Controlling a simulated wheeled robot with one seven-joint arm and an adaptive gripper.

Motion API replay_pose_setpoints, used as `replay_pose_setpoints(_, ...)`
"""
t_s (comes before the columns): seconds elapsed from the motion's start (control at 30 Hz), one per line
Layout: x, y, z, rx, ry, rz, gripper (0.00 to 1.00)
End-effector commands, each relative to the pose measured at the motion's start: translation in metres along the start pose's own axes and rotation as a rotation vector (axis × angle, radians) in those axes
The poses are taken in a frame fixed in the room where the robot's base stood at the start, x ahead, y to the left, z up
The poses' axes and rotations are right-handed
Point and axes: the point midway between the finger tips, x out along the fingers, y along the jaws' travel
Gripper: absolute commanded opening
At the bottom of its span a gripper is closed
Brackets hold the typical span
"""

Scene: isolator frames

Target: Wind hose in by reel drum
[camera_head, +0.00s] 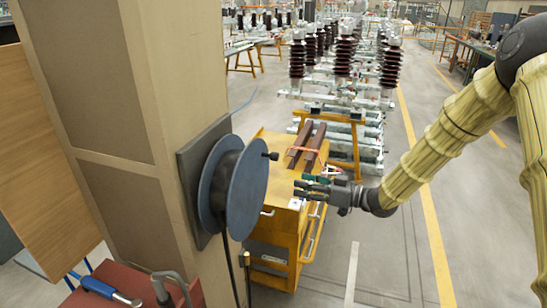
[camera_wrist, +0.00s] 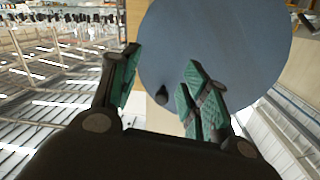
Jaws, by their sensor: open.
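The reel drum (camera_head: 250,190) has two blue-grey discs around a dark hub. It is fixed by a dark plate to the side of a beige pillar. A black hose (camera_head: 231,270) hangs down from it. A dark crank knob (camera_head: 271,156) sticks out from the outer disc near its upper right edge. My gripper (camera_head: 300,187) is open and empty, to the right of the disc and apart from it. In the wrist view the disc (camera_wrist: 215,40) fills the upper middle. The knob (camera_wrist: 162,95) shows between the open green-padded fingers (camera_wrist: 160,62), untouched as far as I can see.
A yellow cart (camera_head: 270,235) with brown bars (camera_head: 306,146) on top stands behind my gripper. The beige pillar (camera_head: 160,130) borders the reel on the left. A red bench (camera_head: 125,285) with a blue-handled tool (camera_head: 100,289) is at the lower left.

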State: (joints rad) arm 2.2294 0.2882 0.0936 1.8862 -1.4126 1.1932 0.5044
Motion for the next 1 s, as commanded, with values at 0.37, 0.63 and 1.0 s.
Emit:
replay_pose_setpoints(0.37,-0.005,-0.01,-0.08,-0.132,0.037,-0.176,0.46)
replay_pose_setpoints(0.63,0.028,-0.017,-0.083,-0.132,0.036,-0.177,0.46)
replay_pose_setpoints(1.0,0.082,-0.025,-0.083,-0.132,0.036,-0.175,0.46)
